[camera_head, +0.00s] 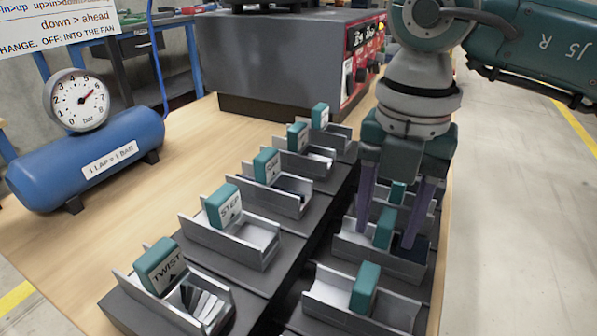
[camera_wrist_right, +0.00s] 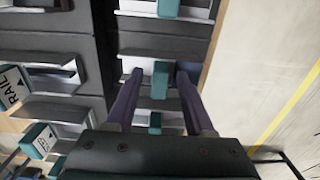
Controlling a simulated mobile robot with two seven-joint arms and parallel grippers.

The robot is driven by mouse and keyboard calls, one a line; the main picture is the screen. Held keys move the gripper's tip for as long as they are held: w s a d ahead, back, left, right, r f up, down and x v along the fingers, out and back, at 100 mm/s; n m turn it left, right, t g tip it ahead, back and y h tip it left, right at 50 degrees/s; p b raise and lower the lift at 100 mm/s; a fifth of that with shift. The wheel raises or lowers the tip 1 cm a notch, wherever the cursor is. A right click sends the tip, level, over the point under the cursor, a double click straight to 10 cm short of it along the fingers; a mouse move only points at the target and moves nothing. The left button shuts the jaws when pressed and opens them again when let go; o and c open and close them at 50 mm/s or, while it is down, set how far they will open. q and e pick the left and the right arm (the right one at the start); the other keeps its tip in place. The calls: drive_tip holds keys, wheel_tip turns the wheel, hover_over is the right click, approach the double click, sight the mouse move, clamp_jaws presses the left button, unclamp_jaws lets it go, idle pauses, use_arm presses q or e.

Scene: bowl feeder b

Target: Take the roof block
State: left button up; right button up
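No label reading "roof" can be read, so I cannot tell for sure which block is the roof block. My right gripper (camera_head: 385,238) points down over the right row of trays, fingers open. A teal block (camera_head: 383,222) in the second tray from the front stands between the fingers. In the right wrist view the same block (camera_wrist_right: 160,82) sits between the fingertips (camera_wrist_right: 160,72), with a gap on each side. Another teal block (camera_head: 365,288) stands in the front right tray, and one (camera_head: 397,192) shows behind the gripper. My left gripper is not in view.
The left row of trays holds teal blocks, among them one marked TWIST (camera_head: 160,264) and one marked STEP (camera_head: 223,206). A grey machine (camera_head: 280,60) stands at the back. A blue air tank (camera_head: 95,160) with a gauge (camera_head: 78,100) is at the left.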

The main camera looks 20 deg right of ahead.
clamp_jaws()
drive_tip(key=shift+r, duration=0.15)
idle(0.6)
